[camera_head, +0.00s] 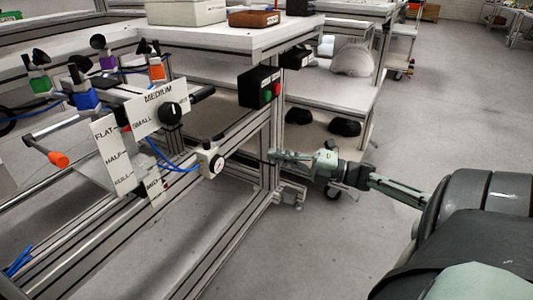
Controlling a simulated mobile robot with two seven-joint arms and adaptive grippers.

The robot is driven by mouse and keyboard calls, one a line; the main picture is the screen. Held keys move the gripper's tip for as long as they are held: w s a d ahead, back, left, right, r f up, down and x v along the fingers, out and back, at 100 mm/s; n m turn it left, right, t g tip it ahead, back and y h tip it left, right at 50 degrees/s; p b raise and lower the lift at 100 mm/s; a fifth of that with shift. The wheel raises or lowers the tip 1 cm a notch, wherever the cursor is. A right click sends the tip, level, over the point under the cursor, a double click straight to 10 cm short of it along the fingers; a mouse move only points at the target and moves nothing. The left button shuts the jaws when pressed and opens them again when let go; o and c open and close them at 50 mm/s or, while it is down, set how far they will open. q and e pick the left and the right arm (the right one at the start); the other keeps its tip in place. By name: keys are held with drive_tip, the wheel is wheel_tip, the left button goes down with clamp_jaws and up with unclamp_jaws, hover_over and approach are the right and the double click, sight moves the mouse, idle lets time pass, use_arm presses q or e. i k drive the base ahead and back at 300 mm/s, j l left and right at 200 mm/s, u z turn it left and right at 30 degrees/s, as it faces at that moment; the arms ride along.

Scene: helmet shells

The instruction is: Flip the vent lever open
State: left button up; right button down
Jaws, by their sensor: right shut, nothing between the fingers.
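No part is clearly marked as the vent lever. A small white gauge box (209,161) with a round dial sits on the front rail, with a short dark lever (218,137) at its top. An orange-tipped lever (58,159) sticks out at the left beside a plate marked FLAT, HALF and FULL. My right gripper (272,157) reaches in from the right and is shut and empty. It appears to the right of the gauge box, apart from it in the picture, in front of the frame's upright post. My left gripper is not in view.
A MEDIUM/SMALL sign with a black knob (170,113) stands left of a black button box (259,86). Blue hoses run near the gauge box. The floor at right is open.

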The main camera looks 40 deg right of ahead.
sight(215, 138)
drive_tip(key=k+l, duration=1.2)
drive_tip(key=k, duration=0.05)
